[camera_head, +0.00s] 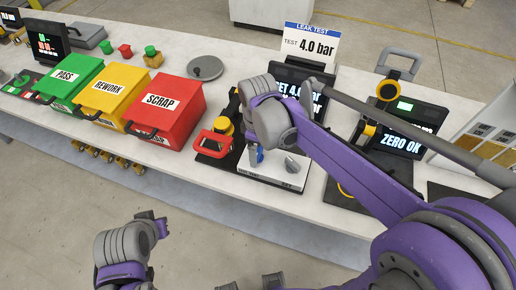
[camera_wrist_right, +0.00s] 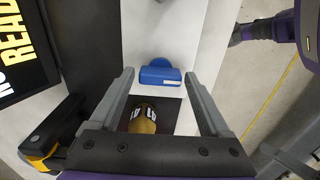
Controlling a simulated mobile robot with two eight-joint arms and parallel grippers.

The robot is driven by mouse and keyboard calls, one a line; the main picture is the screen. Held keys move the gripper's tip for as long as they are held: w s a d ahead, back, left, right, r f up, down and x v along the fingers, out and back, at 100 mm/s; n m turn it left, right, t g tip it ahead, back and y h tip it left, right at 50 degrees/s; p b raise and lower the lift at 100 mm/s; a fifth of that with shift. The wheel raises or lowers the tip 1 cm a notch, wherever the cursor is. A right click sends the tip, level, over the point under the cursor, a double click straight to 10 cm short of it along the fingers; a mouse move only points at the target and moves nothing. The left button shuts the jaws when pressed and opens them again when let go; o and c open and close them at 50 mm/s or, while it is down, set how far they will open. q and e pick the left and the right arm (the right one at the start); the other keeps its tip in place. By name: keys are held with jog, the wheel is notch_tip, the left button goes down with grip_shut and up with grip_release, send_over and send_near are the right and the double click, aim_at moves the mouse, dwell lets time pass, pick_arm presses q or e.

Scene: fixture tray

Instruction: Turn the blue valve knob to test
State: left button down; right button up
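The blue valve knob (camera_wrist_right: 160,73) shows in the right wrist view, raised on a white panel, with its bar lying across the picture. My right gripper (camera_wrist_right: 160,78) is open, with one finger on each side of the knob and a visible gap to both; I cannot tell whether its tips are level with the knob. In the head view the blue knob (camera_head: 256,155) is partly hidden under my right wrist, on the white fixture (camera_head: 262,176). My left arm shows at the lower left of the head view; its finger opening is not clear.
A grey knob (camera_head: 291,164) sits right of the blue one. A red handle (camera_head: 213,143) and a yellow part (camera_wrist_right: 145,118) are close by. A screen (camera_head: 318,100) stands behind; a "4.0 bar" sign (camera_head: 310,45) stands farther back. Red, yellow and green boxes are left.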

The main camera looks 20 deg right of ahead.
jog(key=c, duration=1.1)
jog(key=shift+o, duration=0.2)
jog(key=m, duration=0.4)
jog(key=shift+m+b, duration=0.3)
jog(key=m, duration=0.5)
jog(key=shift+m, duration=0.3)
jog(key=o, duration=1.4)
